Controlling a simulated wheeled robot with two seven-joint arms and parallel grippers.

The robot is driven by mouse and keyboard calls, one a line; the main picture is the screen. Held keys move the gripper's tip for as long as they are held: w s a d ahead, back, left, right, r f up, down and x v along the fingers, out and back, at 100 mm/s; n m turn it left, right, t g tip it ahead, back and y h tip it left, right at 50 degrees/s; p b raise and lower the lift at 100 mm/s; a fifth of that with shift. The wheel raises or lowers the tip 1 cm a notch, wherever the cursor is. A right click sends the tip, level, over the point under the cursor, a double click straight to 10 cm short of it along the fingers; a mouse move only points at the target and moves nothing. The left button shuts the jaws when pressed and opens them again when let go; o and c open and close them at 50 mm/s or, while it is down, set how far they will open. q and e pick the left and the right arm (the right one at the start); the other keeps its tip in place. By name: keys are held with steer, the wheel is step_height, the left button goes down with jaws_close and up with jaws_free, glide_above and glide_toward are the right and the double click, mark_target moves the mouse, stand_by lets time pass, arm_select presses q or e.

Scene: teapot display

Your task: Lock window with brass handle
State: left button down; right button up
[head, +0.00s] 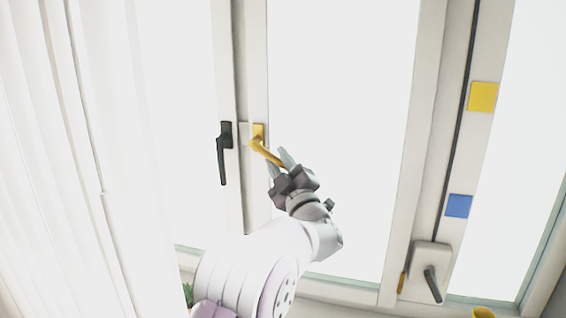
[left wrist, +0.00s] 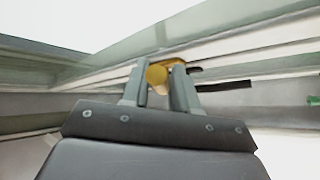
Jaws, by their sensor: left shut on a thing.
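The brass handle (head: 265,150) sits on the window frame in the upper middle of the head view. Its lever slants down and to the right from its mount. My left gripper (head: 281,160) has its fingers around the lever's free end and is shut on it. In the left wrist view, the round brass end of the handle (left wrist: 157,75) shows between the two fingers of the gripper (left wrist: 159,84). The window frame (head: 257,60) holding the handle is pale. My right gripper is not in view.
A black handle (head: 222,155) hangs down just left of the brass one. A grey box with a dark lever (head: 431,262) is at lower right. Yellow (head: 483,97) and blue (head: 459,206) squares are on the right frame. A white curtain (head: 75,160) covers the left.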

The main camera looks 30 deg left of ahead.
arm_select(q)
steer(key=shift+a+f, duration=0.25)
steer(key=shift+f, duration=0.8)
steer(key=c, duration=1.1)
jaws_free()
steer(key=shift+s+a, duration=0.1)
steer(key=shift+r, duration=0.1)
steer(key=d+r+b+v, duration=0.1)
steer(key=r+b+v, duration=0.1)
steer(key=b+v, duration=0.5)
steer(key=shift+r+v, duration=0.3)
steer(key=shift+v, duration=3.15)
